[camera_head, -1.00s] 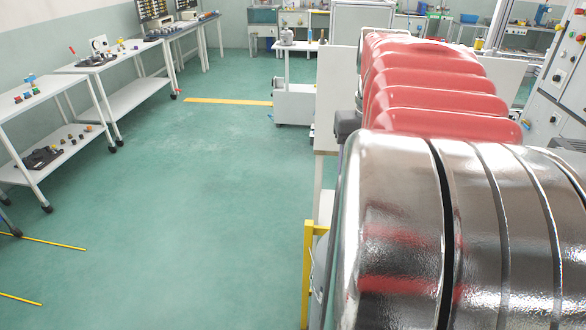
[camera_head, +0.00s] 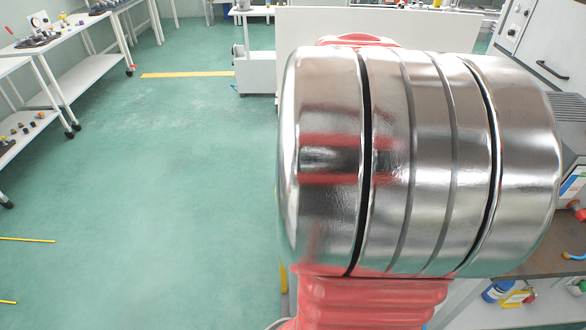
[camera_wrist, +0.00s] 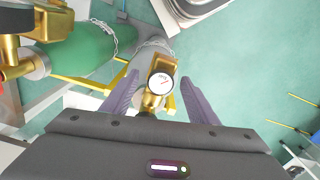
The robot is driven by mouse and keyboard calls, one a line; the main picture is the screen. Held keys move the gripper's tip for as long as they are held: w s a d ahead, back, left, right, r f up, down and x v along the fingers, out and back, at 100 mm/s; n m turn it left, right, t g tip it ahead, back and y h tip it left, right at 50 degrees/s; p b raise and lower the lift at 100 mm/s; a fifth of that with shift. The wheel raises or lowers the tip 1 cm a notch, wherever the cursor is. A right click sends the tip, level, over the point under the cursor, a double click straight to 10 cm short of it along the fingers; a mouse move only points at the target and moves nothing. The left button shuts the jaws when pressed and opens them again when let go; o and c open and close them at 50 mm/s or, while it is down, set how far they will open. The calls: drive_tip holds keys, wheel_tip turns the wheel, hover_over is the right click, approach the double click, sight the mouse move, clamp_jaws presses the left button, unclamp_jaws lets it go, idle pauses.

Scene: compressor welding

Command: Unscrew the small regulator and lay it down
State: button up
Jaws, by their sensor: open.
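The small brass regulator (camera_wrist: 150,101) with a round white gauge (camera_wrist: 161,83) shows in the middle of the wrist view. It sits at the top of a grey cylinder (camera_wrist: 152,54). My gripper (camera_wrist: 160,79) is open, with one dark purple finger on each side of the regulator. Gaps show between the fingers and the regulator, and I cannot tell whether either touches it. A larger brass regulator (camera_wrist: 14,52) is on a green cylinder (camera_wrist: 80,47) at the left. My gripper is hidden in the head view.
A yellow frame (camera_wrist: 75,81) runs beside the cylinders. In the head view, a white workbench (camera_head: 88,70) with small parts stands at the left. A brown tabletop (camera_head: 545,258) is at the right. Green floor (camera_head: 160,190) is clear at middle left. My arm blocks much of this view.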

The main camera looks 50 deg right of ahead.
drive_tip(key=shift+f, duration=0.5)
drive_tip(key=shift+c, duration=0.6)
drive_tip(key=c, duration=1.2)
drive_tip(key=o, duration=0.7)
clamp_jaws()
drive_tip(key=shift+s+a, duration=0.2)
drive_tip(key=shift+a, duration=0.1)
drive_tip(key=shift+s+a, duration=1.45)
drive_tip(key=shift+a, duration=0.2)
